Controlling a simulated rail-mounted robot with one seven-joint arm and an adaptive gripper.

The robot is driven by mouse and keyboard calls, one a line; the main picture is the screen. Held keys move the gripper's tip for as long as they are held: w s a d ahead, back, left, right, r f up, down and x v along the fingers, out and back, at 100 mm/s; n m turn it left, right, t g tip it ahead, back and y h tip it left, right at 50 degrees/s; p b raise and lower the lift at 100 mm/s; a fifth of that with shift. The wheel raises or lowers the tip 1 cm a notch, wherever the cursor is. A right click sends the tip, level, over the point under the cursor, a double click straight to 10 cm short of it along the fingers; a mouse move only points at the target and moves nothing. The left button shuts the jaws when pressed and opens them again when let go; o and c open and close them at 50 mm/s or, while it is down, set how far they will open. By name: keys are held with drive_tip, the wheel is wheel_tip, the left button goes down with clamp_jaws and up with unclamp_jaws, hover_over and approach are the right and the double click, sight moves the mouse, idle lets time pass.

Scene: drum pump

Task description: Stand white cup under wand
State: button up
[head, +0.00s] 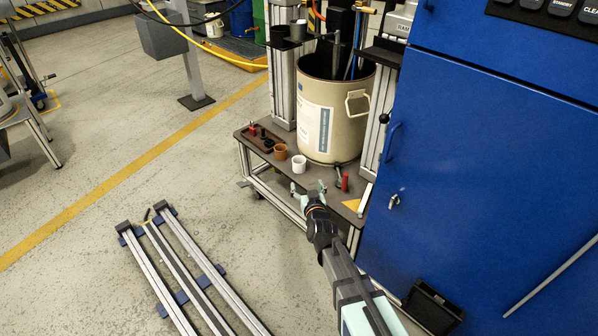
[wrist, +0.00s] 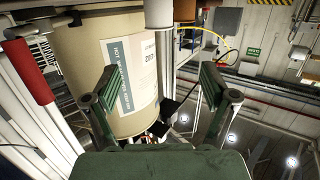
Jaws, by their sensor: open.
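The white cup (head: 299,164) stands upright on the grey cart shelf (head: 318,180), in front of the beige drum (head: 318,120). In the wrist view, which is turned over, the white cup (wrist: 159,12) shows at the top edge, partly cut off. My gripper (head: 309,190) is open and empty, its fingers just in front of the cup and apart from it. Both fingers show spread in the wrist view (wrist: 160,78). A grey tube (head: 337,50) rises at the drum's mouth; I cannot tell whether it is the wand.
A brown cup (head: 281,151) stands left of the white cup. A dark tray (head: 262,138) with small items lies further left. A red cylinder (head: 345,181) stands to the right, near a yellow piece (head: 352,204). A blue cabinet (head: 480,190) borders the right side.

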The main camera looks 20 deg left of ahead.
drive_tip(key=b, duration=0.3)
approach(299, 161)
drive_tip(key=shift+w+a+r, duration=0.3)
drive_tip(key=shift+w+a, duration=0.15)
drive_tip(key=shift+w, duration=0.05)
drive_tip(key=shift+w+a+r, duration=0.3)
drive_tip(key=shift+w+a, duration=0.15)
drive_tip(key=shift+w, duration=0.05)
drive_tip(key=shift+b+x, duration=0.6)
drive_tip(key=shift+x, duration=2)
drive_tip(key=shift+c, duration=0.3)
drive_tip(key=c, duration=0.9)
drive_tip(key=shift+c, duration=0.2)
drive_tip(key=shift+s, duration=0.1)
